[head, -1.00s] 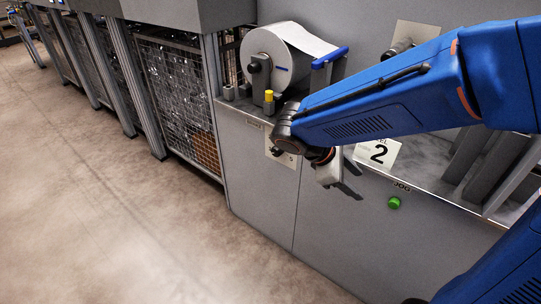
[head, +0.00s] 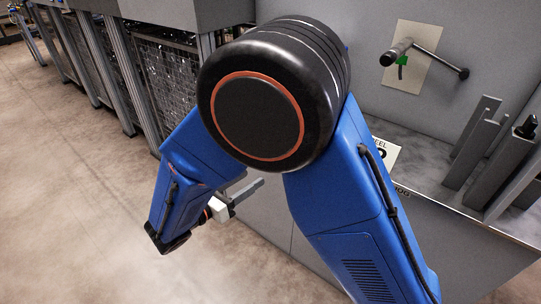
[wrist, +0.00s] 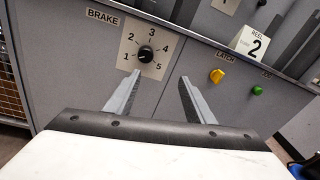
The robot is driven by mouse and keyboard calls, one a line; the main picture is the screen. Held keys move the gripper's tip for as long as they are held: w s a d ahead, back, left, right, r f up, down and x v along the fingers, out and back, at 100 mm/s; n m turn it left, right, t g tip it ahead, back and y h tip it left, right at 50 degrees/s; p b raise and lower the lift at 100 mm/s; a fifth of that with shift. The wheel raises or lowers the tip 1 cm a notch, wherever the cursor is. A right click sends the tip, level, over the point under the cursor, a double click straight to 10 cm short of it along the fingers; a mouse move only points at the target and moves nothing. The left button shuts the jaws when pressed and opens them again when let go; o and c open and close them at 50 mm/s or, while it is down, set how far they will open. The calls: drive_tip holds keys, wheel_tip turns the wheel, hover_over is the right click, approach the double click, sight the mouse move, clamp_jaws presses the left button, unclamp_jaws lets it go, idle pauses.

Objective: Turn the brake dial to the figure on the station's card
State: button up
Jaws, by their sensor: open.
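The brake dial (wrist: 146,54) is a black round knob on a pale plate (wrist: 128,50) marked 1 to 5, beside a BRAKE label, in the wrist view. Its pointer is too small to read surely. The white station card (wrist: 255,44) reads REEL and a large 2; it also shows partly in the head view (head: 391,154), behind my arm. My gripper (wrist: 160,80) is open and empty, its fingers apart and pointing towards the panel below and right of the dial, not touching it. In the head view my gripper (head: 250,190) shows small beside my arm, which hides the dial.
A yellow latch knob (wrist: 217,76) and a green jog button (wrist: 257,90) are on the panel right of the dial. A crank handle (head: 425,58) is on the upper panel. Grey upright plates (head: 472,140) stand on the ledge. The floor at left is clear.

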drive_tip(key=w+d, duration=0.3)
drive_tip(key=w, duration=0.3)
drive_tip(key=w+d+f+n+t, duration=0.1)
drive_tip(key=w+d, duration=0.3)
drive_tip(key=w, duration=0.2)
drive_tip(key=shift+w+n+t+y, duration=0.3)
drive_tip(key=shift+w+y, duration=0.1)
drive_tip(key=shift+f, duration=0.1)
drive_tip(key=shift+c, duration=0.3)
drive_tip(key=c, duration=1)
